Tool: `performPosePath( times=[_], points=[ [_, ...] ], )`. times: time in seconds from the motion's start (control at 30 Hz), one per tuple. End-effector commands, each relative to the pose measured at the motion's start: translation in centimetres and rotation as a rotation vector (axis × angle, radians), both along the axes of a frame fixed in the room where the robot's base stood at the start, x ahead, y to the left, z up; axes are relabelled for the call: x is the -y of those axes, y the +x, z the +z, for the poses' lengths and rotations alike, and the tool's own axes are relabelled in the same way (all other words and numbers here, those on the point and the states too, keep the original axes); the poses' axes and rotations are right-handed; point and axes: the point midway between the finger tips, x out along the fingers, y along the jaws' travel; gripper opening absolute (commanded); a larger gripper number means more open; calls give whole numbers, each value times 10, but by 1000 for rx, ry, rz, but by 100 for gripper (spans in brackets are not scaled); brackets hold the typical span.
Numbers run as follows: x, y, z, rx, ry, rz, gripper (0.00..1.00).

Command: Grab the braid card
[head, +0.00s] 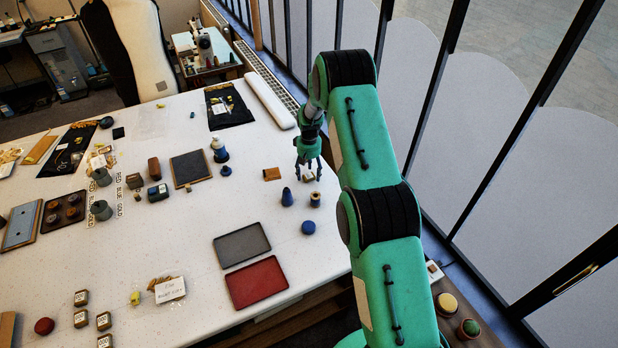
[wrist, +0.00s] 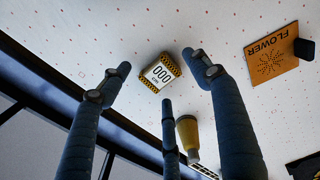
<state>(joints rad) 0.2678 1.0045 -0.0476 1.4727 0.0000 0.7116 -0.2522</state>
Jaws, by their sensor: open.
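A small pale card (wrist: 160,73) marked "000", with black and gold patterned bands on two opposite edges, lies on the white table in the wrist view; it appears to be the braid card. In the head view it shows as a small pale patch (head: 309,170) among my fingers, partly hidden. My gripper (head: 308,177) is over it, pointing down. In the wrist view its fingers are spread around the card, with visible gaps between card and fingertips. The gripper is open and empty.
An orange FLOWER card (wrist: 274,55) lies beside the gripper. A yellow cone-like item (wrist: 188,135) is close to one finger in the wrist view. A blue cone (head: 287,198) and a spool (head: 315,200) stand in front. Grey (head: 241,245) and red (head: 256,282) trays lie nearer.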

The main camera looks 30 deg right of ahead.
Motion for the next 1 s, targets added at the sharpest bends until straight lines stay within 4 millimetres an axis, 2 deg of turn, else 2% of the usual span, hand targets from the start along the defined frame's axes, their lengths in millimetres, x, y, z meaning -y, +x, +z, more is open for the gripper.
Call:
performPosePath(
  times=[0.2, 0.73, 0.77, 0.97, 1.0],
  points=[
    [0, 0, -10, 0, 0, 0, 62],
    [0, 0, -10, 0, 0, 0, 62],
    [0, 0, -10, 0, 0, 0, 58],
    [0, 0, -10, 0, 0, 0, 19],
    [0, 0, -10, 0, 0, 0, 15]
  ],
)
